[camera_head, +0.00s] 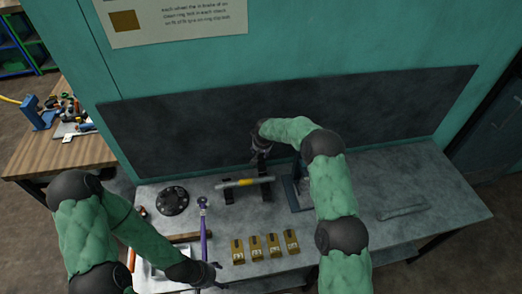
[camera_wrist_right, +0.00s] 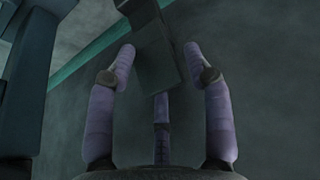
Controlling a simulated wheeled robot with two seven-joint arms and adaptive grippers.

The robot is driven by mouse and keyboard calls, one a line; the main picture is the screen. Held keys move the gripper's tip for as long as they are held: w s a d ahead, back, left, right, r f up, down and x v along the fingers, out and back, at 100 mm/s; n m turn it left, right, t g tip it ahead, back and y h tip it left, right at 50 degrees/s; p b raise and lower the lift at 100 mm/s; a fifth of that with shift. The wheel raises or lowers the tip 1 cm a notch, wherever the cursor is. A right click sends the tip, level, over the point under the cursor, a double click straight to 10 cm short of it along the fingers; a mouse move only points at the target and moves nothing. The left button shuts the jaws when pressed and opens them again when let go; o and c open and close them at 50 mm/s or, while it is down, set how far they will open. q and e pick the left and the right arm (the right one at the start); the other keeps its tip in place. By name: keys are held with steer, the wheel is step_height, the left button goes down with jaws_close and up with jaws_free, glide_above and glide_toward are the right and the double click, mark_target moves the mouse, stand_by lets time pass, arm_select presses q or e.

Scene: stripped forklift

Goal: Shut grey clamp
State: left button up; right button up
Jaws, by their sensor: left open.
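A dark grey clamp arm (camera_head: 262,164) stands upright behind a grey rod with a yellow band (camera_head: 245,182) on the workbench. My right gripper (camera_head: 259,143) is at the top of this arm, partly hidden by my own wrist. In the right wrist view a flat dark grey bar (camera_wrist_right: 158,60), which looks like the clamp's arm, lies between the parted fingers of my right gripper (camera_wrist_right: 158,52). I cannot tell whether they touch it. My left gripper (camera_head: 213,274) is open and low at the bench's front, near a purple-handled tool (camera_head: 204,235).
A blue-grey frame (camera_head: 291,192) stands right of the rod, close to my right arm. Several brass-coloured blocks (camera_head: 256,248) line the front. A black round flange (camera_head: 172,201) lies at the left. The bench's right side is mostly clear except a grey flat piece (camera_head: 403,212).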

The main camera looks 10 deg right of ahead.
steer(key=shift+s, duration=0.1)
steer(key=shift+s+f+b, duration=0.2)
steer(key=shift+s+b, duration=0.3)
steer(key=shift+s, duration=0.15)
steer(key=shift+s+f+b, duration=0.15)
steer(key=shift+s+b, duration=0.3)
steer(key=shift+s, duration=0.2)
steer(key=shift+s+f+b, duration=0.2)
steer(key=shift+s+b, duration=0.85)
steer(key=shift+s+f+b, duration=0.15)
steer(key=shift+s+b, duration=0.85)
steer(key=shift+b, duration=0.05)
steer(key=shift+s+b, duration=0.3)
steer(key=shift+s, duration=0.1)
steer(key=o, duration=0.6)
steer(key=shift+r, duration=0.1)
